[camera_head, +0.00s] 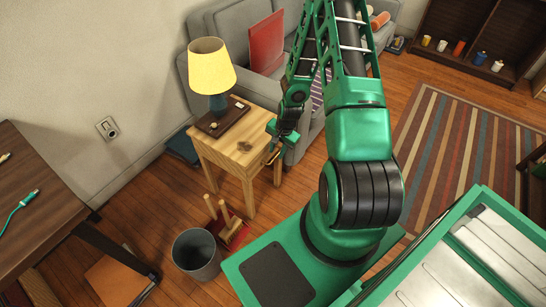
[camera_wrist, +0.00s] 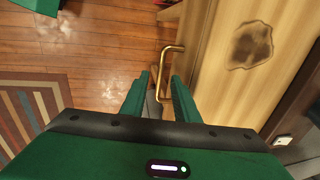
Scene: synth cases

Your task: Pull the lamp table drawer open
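The lamp table (camera_head: 222,150) is pale wood and stands against the grey sofa, with a dark stain on its top. A brass drawer handle (camera_wrist: 165,76) sticks out from the table's side in the wrist view. In the head view the handle (camera_head: 272,157) shows small below my gripper (camera_head: 274,140). The drawer front is mostly hidden, and no opened gap shows.
A yellow-shaded lamp (camera_head: 212,70) stands on a dark tray (camera_head: 222,122) on the table. A grey bin (camera_head: 196,252) and a red item with wooden pegs (camera_head: 228,228) are on the floor in front. A striped rug (camera_head: 450,150) lies at the right.

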